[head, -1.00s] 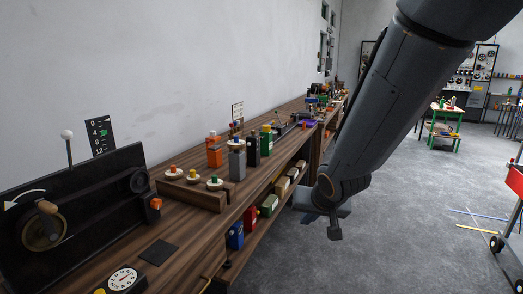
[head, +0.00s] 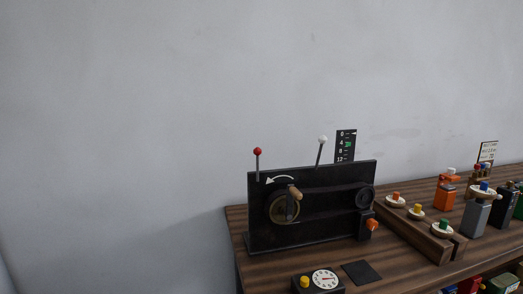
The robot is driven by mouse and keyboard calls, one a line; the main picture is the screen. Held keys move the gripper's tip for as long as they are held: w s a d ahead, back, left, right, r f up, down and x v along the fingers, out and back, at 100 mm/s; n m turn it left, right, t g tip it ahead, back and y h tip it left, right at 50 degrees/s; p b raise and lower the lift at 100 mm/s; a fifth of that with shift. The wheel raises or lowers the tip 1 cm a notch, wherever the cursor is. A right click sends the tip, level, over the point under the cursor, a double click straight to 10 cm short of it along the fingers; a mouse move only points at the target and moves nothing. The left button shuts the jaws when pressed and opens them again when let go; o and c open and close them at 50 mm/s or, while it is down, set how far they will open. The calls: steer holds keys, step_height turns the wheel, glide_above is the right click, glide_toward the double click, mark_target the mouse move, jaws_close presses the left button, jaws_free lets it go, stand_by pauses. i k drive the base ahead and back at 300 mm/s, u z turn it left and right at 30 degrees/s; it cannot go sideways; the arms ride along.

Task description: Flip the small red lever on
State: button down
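The small red lever (head: 257,153) is a thin upright rod with a red ball on top. It stands at the top left of a black panel machine (head: 320,220) on the wooden bench. A similar rod with a white ball (head: 322,140) stands to its right and leans a little. The panel carries a crank wheel with a wooden handle (head: 296,194) and a white curved arrow above it. My gripper is not in the head view now.
A dial box (head: 322,281) with a yellow button and a dark square plate (head: 361,272) lie in front of the machine. A wooden block with coloured knobs (head: 430,238) and several bottle-like units stand to the right. The bench (head: 256,270) ends just left of the machine.

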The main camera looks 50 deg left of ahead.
mark_target(257, 151)
steer(key=u, duration=2.1)
